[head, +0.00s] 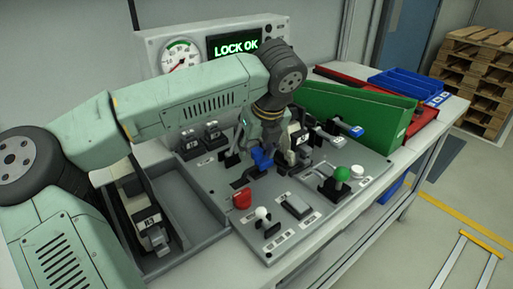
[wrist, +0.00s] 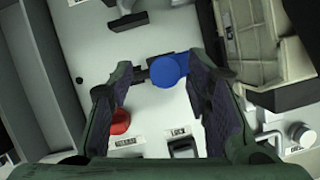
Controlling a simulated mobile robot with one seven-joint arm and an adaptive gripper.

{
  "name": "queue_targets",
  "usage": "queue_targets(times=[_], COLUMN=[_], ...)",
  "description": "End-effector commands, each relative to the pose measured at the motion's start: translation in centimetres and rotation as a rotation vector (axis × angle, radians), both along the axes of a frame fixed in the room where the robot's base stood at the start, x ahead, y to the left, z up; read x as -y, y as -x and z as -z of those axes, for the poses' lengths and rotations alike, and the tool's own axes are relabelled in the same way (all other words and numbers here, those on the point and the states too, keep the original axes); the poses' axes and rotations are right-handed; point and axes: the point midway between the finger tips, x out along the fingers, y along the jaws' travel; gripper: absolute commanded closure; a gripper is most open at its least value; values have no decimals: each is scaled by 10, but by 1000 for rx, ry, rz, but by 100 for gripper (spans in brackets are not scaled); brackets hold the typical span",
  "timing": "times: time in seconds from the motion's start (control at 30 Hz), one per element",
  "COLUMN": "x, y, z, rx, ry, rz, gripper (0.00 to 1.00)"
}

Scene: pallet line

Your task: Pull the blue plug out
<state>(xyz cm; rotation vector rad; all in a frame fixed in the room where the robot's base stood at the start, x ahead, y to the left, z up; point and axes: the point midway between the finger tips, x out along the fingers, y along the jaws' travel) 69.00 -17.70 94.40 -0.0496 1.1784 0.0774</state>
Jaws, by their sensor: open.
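The blue plug (head: 261,158) is on the grey panel, directly below my gripper (head: 266,140) in the head view. In the wrist view the plug shows as a round blue head (wrist: 168,69) with a dark part on its left. It lies between the tips of my gripper (wrist: 157,88), nearer the right finger. The fingers are apart, one on each side of the plug. I cannot tell whether the right finger touches it. The lower part of the plug is hidden.
A red knob (head: 242,195) and a white-tipped lever (head: 262,214) stand in front. A green knob (head: 341,174) and a blue-ended connector (head: 350,127) are to the right. A pale module (wrist: 258,40) is close to the right finger.

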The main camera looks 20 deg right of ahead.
Motion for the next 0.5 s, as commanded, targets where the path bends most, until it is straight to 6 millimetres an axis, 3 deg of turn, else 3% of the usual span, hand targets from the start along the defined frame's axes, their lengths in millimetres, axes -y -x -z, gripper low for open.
queue_targets(times=[0.27,0.5], x=[1,2], y=[3,20], z=[-9,-53], rx=[2,5], ry=[1,0], rz=[-1,-1], gripper=[56,56])
